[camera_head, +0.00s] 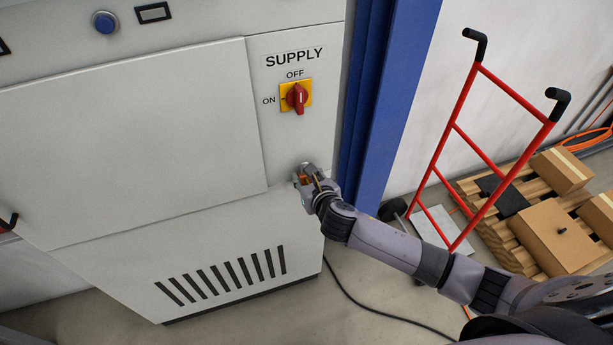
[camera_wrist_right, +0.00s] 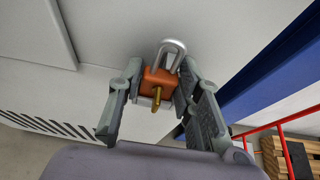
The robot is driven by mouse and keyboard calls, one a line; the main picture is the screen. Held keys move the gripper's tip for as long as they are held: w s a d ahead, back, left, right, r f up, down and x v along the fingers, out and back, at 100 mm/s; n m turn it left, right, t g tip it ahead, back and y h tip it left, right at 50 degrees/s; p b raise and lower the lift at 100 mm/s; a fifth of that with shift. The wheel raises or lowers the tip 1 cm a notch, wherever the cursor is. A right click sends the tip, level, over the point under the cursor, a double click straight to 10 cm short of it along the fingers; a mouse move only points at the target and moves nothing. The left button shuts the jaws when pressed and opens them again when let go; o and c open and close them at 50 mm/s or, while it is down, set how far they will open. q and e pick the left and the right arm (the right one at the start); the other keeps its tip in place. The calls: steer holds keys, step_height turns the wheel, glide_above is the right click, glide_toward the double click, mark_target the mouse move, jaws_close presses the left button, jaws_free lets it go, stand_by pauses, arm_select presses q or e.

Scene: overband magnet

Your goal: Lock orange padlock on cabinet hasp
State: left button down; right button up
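The orange padlock (camera_wrist_right: 160,84) is between the two fingers of my right gripper (camera_wrist_right: 158,92), which appear closed against its sides. Its silver shackle (camera_wrist_right: 174,46) points up towards the cabinet face, and a brass key (camera_wrist_right: 156,99) sticks out of its near side. Whether the shackle is locked cannot be told. In the head view my right gripper (camera_head: 309,178) is at the lower right of the grey cabinet (camera_head: 130,140), below the supply switch, with a bit of orange padlock (camera_head: 305,180) showing. I cannot make out the hasp. My left gripper is not in view.
A red and yellow rotary switch (camera_head: 297,96) sits above my right gripper. A blue post (camera_head: 395,95) stands right of the cabinet. A red hand truck (camera_head: 455,125) and a pallet with cardboard boxes (camera_head: 555,232) are further right. A black cable (camera_head: 375,311) lies on the floor.

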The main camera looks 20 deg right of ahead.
steer(key=o, duration=0.4)
steer(key=shift+f, duration=0.3)
steer(key=shift+d, duration=0.1)
steer(key=shift+s, duration=0.15)
steer(key=v, duration=1.2)
steer(key=shift+r, duration=0.2)
